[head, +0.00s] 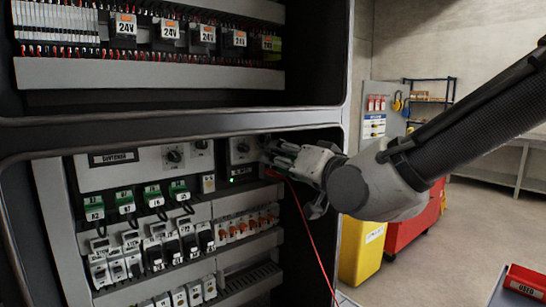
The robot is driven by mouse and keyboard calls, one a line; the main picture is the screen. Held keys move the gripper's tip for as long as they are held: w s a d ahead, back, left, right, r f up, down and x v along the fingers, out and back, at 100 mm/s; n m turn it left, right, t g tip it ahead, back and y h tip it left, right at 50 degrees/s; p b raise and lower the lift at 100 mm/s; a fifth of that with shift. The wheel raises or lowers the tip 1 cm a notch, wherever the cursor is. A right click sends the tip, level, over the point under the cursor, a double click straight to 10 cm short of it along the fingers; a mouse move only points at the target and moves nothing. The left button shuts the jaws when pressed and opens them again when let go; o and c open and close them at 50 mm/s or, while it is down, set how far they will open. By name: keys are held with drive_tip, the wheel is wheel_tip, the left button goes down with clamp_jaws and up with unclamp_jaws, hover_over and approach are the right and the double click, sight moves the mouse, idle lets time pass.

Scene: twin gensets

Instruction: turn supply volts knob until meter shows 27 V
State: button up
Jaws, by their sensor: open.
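I cannot tell whether the fingers touch anything there. No meter reading can be made out. A red lead (312,237) runs from below my gripper down to the right.
The governor panel (120,172) carries two more dark knobs, one of them here (173,156). Rows of breakers (160,250) and green relays fill the cabinet below. The cabinet's right edge (345,70) stands close to my gripper. Yellow (362,250) and red bins stand on the floor beyond.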

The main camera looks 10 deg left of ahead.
drive_tip(key=s+d+f+n+g+h, duration=0.2)
drive_tip(key=s+d+f+g+h, duration=0.1)
drive_tip(key=f, duration=0.4)
drive_tip(key=s+d+f+n+g+h, duration=0.2)
drive_tip(key=s+f+n+g, duration=0.15)
drive_tip(key=f, duration=0.35)
drive_tip(key=s+d+m+h, duration=0.2)
drive_tip(key=d+h, duration=0.1)
drive_tip(key=d, duration=1.1)
drive_tip(key=s+d+r+m+h, duration=0.1)
drive_tip(key=s+d+m+h, duration=0.1)
drive_tip(key=d, duration=1.2)
drive_tip(key=s+d+m+g+h, duration=0.1)
drive_tip(key=s+d+m+h, duration=0.2)
drive_tip(key=d, duration=1.1)
drive_tip(key=shift+s+r+m+h, duration=0.3)
drive_tip(key=shift+s+r+m, duration=0.05)
drive_tip(key=shift+s+m, duration=0.2)
drive_tip(key=shift+w+d, duration=0.1)
